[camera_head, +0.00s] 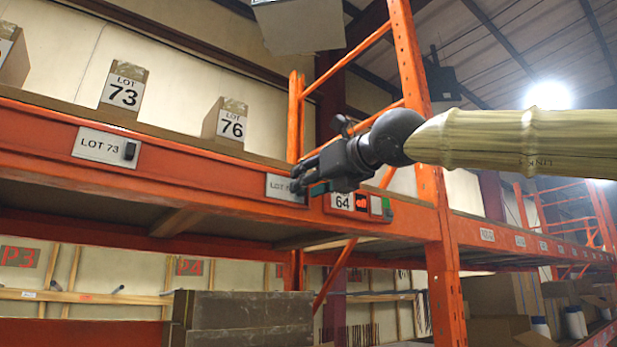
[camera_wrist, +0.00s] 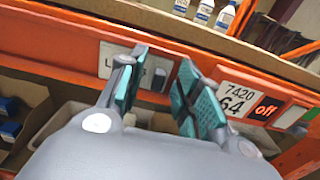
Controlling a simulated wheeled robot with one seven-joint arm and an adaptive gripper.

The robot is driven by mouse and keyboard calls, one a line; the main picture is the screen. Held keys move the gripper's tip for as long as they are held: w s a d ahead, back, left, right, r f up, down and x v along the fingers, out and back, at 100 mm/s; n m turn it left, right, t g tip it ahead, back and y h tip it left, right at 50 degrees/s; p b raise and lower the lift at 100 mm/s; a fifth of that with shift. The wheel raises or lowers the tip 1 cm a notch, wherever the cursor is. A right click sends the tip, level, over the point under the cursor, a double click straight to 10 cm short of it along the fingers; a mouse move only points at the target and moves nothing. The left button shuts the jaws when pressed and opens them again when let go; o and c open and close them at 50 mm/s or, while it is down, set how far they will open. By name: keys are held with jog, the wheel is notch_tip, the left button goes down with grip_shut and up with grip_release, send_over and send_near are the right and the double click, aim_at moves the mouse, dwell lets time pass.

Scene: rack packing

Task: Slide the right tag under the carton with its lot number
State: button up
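A white tag reading LOT 73 (camera_head: 104,147), with a dark grip block, sits on the orange beam below the carton marked 73 (camera_head: 123,92). A second white tag (camera_head: 280,186) sits farther right on the beam, right of and below the carton marked 76 (camera_head: 231,122). Its number is mostly hidden by my gripper (camera_head: 298,188). In the wrist view this tag (camera_wrist: 112,60) shows only an L, and its grey grip block (camera_wrist: 158,80) appears between my teal-padded fingers (camera_wrist: 163,58). The fingers are apart, and I see no clear contact.
Right of the second tag, the beam carries a label reading 64 with a lit red "off" display (camera_head: 361,202). An orange upright post (camera_head: 425,130) stands farther right. Another carton (camera_head: 12,55) is cut off at the far left. White bottles (camera_wrist: 204,12) stand on the shelf above the beam.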

jog(key=shift+w+a, duration=0.1)
jog(key=shift+w, duration=0.2)
jog(key=shift+s, duration=0.1)
jog(key=shift+c, duration=0.7)
grip_shut()
jog(key=shift+a, duration=0.1)
